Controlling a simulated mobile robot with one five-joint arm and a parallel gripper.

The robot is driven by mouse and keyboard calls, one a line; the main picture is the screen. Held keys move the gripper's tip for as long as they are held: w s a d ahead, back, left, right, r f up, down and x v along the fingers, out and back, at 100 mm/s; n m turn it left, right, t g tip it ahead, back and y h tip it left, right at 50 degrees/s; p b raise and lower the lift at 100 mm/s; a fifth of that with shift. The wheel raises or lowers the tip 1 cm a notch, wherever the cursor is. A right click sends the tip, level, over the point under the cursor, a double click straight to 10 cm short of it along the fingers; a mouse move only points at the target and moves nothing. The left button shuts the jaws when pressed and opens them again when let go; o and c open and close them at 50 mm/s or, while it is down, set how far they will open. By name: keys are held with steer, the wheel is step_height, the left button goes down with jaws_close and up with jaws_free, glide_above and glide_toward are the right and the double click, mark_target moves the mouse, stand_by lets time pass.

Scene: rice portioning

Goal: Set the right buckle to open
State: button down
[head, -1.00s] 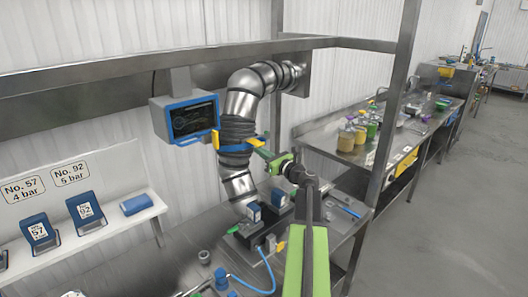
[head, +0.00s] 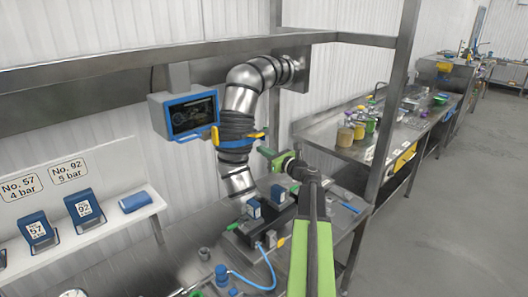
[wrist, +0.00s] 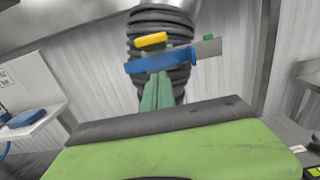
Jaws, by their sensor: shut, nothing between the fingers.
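The right buckle's yellow lever (head: 252,136) is on the right of the blue band (head: 229,143) around the dark ribbed sleeve (head: 236,127) of the steel duct. In the head view it sticks out to the right, roughly level. A second yellow part (head: 215,135) is at the band's left. My gripper (head: 264,153) is shut and empty, just right of and below the right lever, with a small gap in the picture. In the wrist view the green fingers (wrist: 158,90) point at the band (wrist: 160,61), beneath a yellow piece (wrist: 149,40). A grey piece (wrist: 207,48) with a green tip extends right.
A monitor (head: 190,116) in a blue frame hangs left of the duct. A steel post (head: 397,100) stands to the right. Below, the bench (head: 190,255) carries blue fittings and a hose (head: 255,285). A shelf (head: 110,219) holds blue packs.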

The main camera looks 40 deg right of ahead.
steer(key=s+r+p, duration=0.1)
steer(key=s+p, duration=0.2)
steer(key=s, duration=0.7)
steer(key=shift+d+r+p, duration=0.15)
steer(key=shift+r+p, duration=0.2)
steer(key=shift+r, duration=0.05)
